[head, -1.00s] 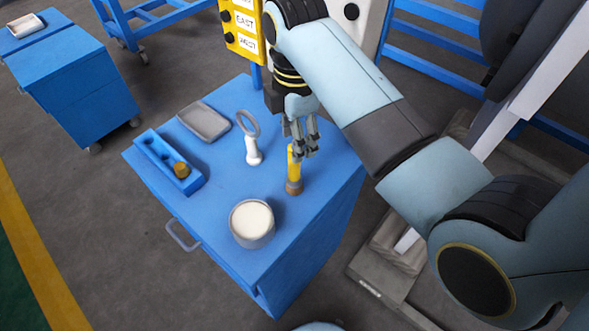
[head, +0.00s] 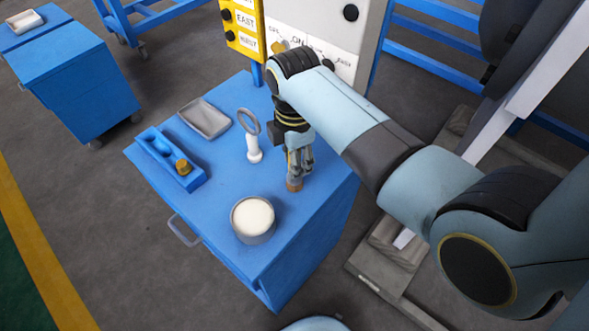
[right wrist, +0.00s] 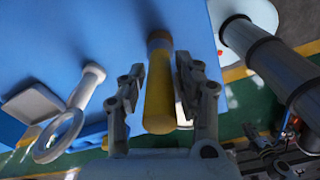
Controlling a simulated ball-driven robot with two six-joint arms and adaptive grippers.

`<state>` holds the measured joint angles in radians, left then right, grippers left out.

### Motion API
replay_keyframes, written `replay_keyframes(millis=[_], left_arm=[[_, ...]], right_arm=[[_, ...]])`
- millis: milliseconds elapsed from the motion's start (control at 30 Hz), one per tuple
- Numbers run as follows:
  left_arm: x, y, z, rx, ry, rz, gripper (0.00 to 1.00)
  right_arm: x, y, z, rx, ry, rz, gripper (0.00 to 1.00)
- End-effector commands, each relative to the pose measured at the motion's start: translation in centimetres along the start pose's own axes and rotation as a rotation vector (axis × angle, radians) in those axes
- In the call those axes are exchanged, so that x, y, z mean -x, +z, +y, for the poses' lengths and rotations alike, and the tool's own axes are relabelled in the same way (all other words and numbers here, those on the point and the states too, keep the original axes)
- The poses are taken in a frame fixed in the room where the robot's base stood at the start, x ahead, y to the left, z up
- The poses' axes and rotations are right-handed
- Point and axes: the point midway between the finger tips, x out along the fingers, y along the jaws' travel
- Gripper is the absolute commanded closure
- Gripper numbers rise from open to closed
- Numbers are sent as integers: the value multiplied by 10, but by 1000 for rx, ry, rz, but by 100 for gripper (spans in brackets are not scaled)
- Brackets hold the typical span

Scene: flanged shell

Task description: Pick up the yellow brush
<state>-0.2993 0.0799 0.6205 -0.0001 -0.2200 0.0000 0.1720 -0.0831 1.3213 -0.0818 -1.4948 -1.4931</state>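The yellow brush (right wrist: 159,92) stands upright on the blue cabinet top, with its brown bristle end down, and its lower part shows in the head view (head: 294,184). My right gripper (head: 299,165) comes down over the brush from above and hides most of its handle. In the right wrist view the fingers of my right gripper (right wrist: 156,82) are apart on either side of the yellow handle, with small gaps visible on both sides. My left gripper does not show in either view.
On the blue cabinet (head: 212,215) stand a white-handled ring tool (head: 254,150), a grey tray (head: 206,118), a blue holder (head: 163,160) with a brown-yellow piece, and a round cream-filled tin (head: 253,217). A control panel (head: 310,35) rises behind the cabinet.

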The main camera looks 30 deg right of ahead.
Motion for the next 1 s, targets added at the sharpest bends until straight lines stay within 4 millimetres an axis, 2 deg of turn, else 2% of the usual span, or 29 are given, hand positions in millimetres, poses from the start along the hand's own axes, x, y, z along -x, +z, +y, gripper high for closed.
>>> replay_keyframes(millis=[33,200,233,667,767,900,1000], left_arm=[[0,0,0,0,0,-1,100],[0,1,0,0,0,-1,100],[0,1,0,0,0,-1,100],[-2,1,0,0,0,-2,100],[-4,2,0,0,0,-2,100],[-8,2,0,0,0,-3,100],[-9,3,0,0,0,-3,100]], right_arm=[[0,0,0,0,0,0,76],[0,0,0,0,0,0,98],[0,0,0,0,0,0,100],[6,0,1,0,2,0,100],[14,0,1,-1,3,0,100],[35,0,1,-1,5,0,100],[33,9,-20,-1,-3,-2,100]])
